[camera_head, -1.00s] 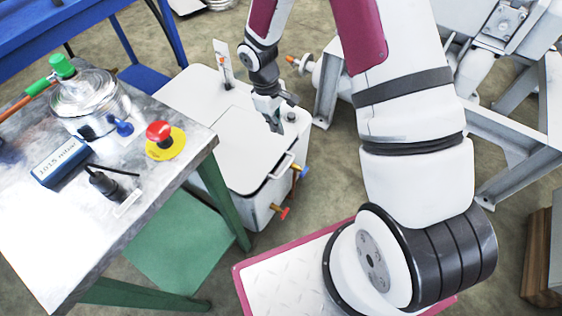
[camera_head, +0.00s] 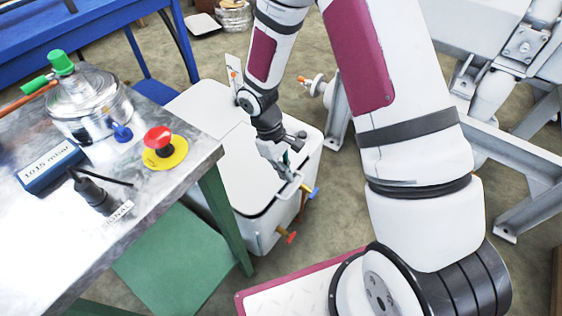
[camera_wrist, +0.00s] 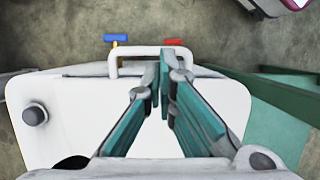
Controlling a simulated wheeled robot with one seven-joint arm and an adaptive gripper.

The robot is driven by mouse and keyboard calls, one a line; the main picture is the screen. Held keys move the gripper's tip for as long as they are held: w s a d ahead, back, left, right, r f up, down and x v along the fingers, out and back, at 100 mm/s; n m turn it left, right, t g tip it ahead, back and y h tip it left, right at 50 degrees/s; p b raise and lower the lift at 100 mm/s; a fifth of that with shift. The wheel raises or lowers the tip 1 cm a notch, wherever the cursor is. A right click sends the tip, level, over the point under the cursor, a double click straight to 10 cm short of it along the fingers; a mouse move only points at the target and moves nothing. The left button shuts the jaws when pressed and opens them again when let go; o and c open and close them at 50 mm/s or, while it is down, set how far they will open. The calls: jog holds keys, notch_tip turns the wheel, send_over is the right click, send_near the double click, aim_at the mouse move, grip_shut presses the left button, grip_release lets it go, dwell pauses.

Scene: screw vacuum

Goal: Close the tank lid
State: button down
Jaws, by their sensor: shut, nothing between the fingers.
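The white tank (camera_head: 262,238) stands on the floor beside the table. Its white lid (camera_head: 238,168) lies flat or nearly flat on top, with a dark seam along the front edge; I cannot tell whether it is fully seated. The lid's handle (camera_head: 287,190) is at the front edge and also shows in the wrist view (camera_wrist: 122,52). My gripper (camera_head: 287,178) is shut and empty, pointing down over the lid close to the handle. In the wrist view the fingertips (camera_wrist: 163,88) overlap the handle's right end; contact is unclear.
A metal table (camera_head: 50,235) with a glass vessel (camera_head: 88,105), a red button (camera_head: 158,138) and a blue pressure display (camera_head: 50,167) stands at left. Blue (camera_head: 312,194) and red (camera_head: 289,237) valves stick out of the tank's front. A grey metal frame (camera_head: 505,175) stands at right.

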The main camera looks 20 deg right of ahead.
aim_at(292, 191)
jog(key=shift+b+x, duration=0.65)
jog(key=shift+x, duration=1.25)
jog(key=shift+w+a+b+x, duration=0.15)
jog(key=shift+b+x, duration=0.5)
jog(key=shift+x, duration=0.6)
jog(key=shift+w+a+b+x, duration=0.1)
jog(key=shift+b+x, duration=0.55)
jog(key=shift+x, duration=0.55)
jog(key=shift+f, duration=0.2)
jog(key=s+d+p+v, duration=0.1)
jog(key=p+v, duration=0.6)
jog(key=v, duration=0.7)
jog(key=shift+r, duration=0.5)
